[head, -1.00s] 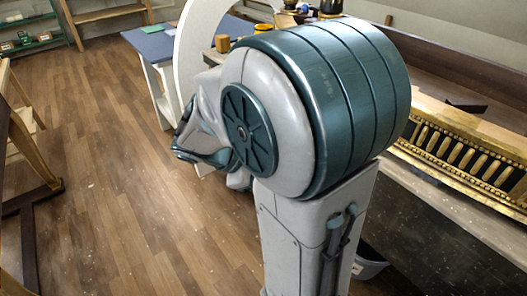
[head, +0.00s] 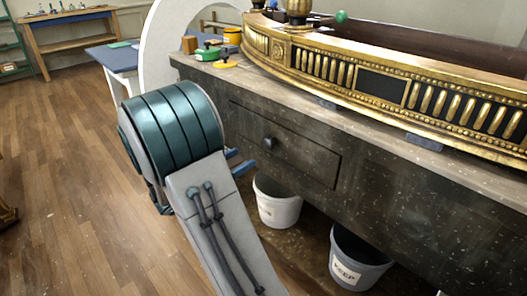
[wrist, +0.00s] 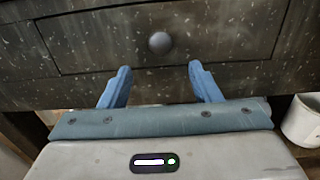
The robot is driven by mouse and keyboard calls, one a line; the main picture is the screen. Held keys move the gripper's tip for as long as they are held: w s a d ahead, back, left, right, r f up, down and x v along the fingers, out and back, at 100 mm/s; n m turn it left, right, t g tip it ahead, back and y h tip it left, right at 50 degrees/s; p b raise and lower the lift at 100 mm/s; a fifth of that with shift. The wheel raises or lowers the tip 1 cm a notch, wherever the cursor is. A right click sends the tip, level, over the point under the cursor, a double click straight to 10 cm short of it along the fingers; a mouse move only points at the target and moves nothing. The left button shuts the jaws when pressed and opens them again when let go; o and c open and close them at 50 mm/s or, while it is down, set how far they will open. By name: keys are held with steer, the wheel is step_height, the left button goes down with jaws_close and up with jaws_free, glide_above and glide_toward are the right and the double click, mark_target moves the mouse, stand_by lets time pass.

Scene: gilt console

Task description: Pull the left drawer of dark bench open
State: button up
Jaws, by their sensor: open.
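The dark bench (head: 400,190) runs along the right side of the head view. Its left drawer (head: 307,160) sits flush in the front and has a round dark knob (head: 270,143). In the wrist view the drawer front (wrist: 230,38) spans the top and its knob (wrist: 160,42) is centred. My gripper (wrist: 158,75) is open and empty, with two blue fingers pointing toward the drawer. The knob lies beyond the fingertips, between their lines, apart from them. In the head view my gripper (head: 240,162) is mostly hidden behind my arm; only blue fingers show near the drawer.
A white bucket (head: 277,205) and a grey bucket (head: 355,262) stand under the bench. A gilt console piece (head: 350,75) lies on top, with jars and tools at the far end. A blue-topped table (head: 115,57) stands behind.

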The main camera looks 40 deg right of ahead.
mark_target(266, 146)
steer(key=d, duration=0.3)
steer(key=d+b, duration=0.1)
steer(key=d, duration=0.2)
steer(key=d+b, duration=0.1)
steer(key=d, duration=0.2)
steer(key=shift+w+d, duration=0.35)
steer(key=shift+d, duration=0.05)
steer(key=shift+c, duration=0.4)
